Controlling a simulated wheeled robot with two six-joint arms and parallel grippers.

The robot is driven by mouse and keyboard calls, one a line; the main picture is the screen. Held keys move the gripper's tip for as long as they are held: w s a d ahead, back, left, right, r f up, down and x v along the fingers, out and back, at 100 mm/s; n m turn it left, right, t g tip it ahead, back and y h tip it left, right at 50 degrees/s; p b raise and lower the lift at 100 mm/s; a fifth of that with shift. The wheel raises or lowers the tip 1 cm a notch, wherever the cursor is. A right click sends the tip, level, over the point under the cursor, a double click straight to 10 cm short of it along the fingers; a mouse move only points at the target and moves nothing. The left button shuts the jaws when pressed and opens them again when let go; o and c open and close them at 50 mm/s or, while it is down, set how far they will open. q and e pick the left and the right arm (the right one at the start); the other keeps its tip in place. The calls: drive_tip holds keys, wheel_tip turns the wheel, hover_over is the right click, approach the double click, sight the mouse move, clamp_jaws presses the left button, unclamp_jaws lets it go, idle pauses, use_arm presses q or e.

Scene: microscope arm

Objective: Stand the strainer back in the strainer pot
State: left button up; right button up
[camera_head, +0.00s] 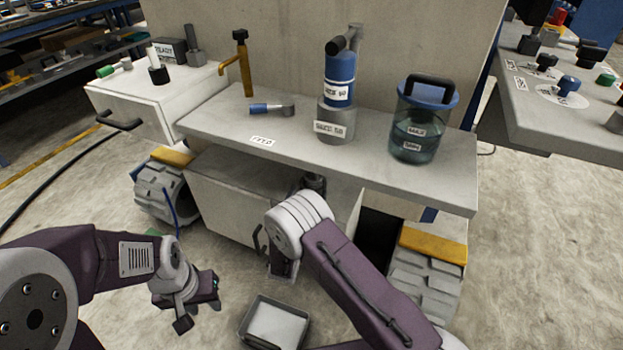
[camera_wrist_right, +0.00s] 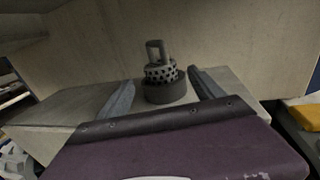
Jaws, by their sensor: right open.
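In the right wrist view, the strainer (camera_wrist_right: 160,72) is a perforated grey metal cylinder with a loop handle on top. It stands roughly upright in the dark grey strainer pot (camera_wrist_right: 165,92), its holes showing above the rim. The pot is on the cabinet top under the bench. My right gripper (camera_wrist_right: 161,76) is open, one finger either side of the strainer in the picture; contact cannot be judged. In the head view, my arm mostly hides the strainer (camera_head: 315,182). My left gripper (camera_head: 197,304) is low at the left, away from the strainer, its jaw opening unclear.
The bench top (camera_head: 210,120) overhangs the cabinet (camera_head: 225,195). On it are a blue cylinder (camera_head: 340,80) in a grey holder, a blue-lidded jar (camera_head: 420,125), a small blue-handled tool (camera_head: 270,109) and a brass tap (camera_head: 243,70). A grey tray (camera_head: 276,325) lies below.

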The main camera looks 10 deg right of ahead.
drive_tip(key=s+d+r+m+g+h, duration=0.2)
drive_tip(key=s+d+m+g+h, duration=0.3)
drive_tip(key=s+d+m+g, duration=1.05)
drive_tip(key=s+a+f+m+g+y, duration=0.1)
drive_tip(key=s+f+m+g+y, duration=0.15)
drive_tip(key=s+m+y, duration=0.85)
drive_tip(key=s+a+r+m+t+y, duration=0.1)
drive_tip(key=s+a+r+m+t, duration=0.1)
drive_tip(key=a+m, duration=0.3)
drive_tip(key=shift+s+a+r+t+p, duration=0.2)
drive_tip(key=shift+a+t+p, duration=0.15)
drive_tip(key=shift+a, duration=0.5)
